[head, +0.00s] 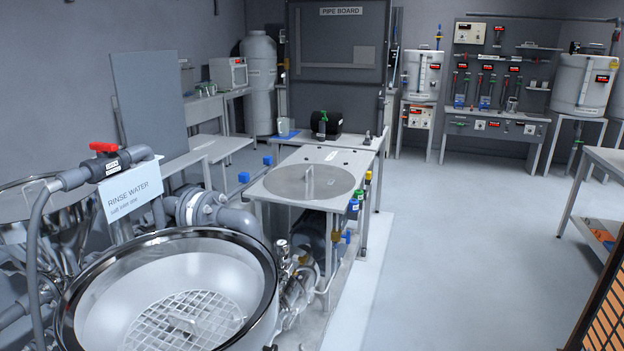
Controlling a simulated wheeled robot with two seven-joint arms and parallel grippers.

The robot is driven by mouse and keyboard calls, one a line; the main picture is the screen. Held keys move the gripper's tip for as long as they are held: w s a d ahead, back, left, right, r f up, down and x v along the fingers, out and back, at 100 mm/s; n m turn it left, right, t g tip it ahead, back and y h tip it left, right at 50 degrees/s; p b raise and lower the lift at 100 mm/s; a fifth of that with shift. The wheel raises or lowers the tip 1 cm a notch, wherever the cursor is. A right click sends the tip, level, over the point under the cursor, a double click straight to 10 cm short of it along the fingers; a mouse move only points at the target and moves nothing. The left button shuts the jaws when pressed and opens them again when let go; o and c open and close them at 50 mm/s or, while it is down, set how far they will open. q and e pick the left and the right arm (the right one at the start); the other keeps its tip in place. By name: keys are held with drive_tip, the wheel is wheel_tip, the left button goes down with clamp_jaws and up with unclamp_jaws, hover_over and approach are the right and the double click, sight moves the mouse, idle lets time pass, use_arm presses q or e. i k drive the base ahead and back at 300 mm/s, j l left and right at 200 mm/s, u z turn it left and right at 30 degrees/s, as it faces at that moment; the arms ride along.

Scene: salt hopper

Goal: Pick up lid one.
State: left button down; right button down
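A flat round grey lid (290,183) with a small upright handle lies on a metal bench (345,159) just beyond the open hopper. Another round, flat metal piece (18,204) with a loop handle shows partly at the left edge, behind pipes. I cannot read a label on either, so I cannot tell which is lid one. The steel hopper (262,262) stands open at the lower left, with a round grid (215,312) inside it. Neither of my grippers is in view.
Grey pipes with a red-handled valve (103,147) and a "RINSE WATER" sign (131,190) rise left of the hopper. Small bottles (353,208) hang at the bench's right side. A table (607,160) and mesh panel (606,315) stand right. The floor (460,250) between is clear.

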sight(304, 181)
drive_tip(key=i+l+u, duration=0.1)
drive_tip(key=i+l, duration=0.25)
drive_tip(key=i+l+u, duration=0.1)
drive_tip(key=i+l, duration=0.2)
drive_tip(key=i+l+u, duration=0.1)
drive_tip(key=i+l, duration=0.2)
drive_tip(key=l, duration=0.25)
drive_tip(key=i+l+u, duration=0.1)
drive_tip(key=i+l, duration=0.2)
drive_tip(key=i+l+u, duration=0.1)
drive_tip(key=i+l, duration=0.15)
drive_tip(key=l, duration=0.35)
drive_tip(key=i+l+u, duration=0.1)
drive_tip(key=i+l, duration=0.2)
drive_tip(key=l, duration=0.15)
drive_tip(key=i+l+u, duration=0.1)
drive_tip(key=l, duration=0.4)
drive_tip(key=i+l+u, duration=0.1)
drive_tip(key=i+l, duration=0.25)
drive_tip(key=l, duration=0.2)
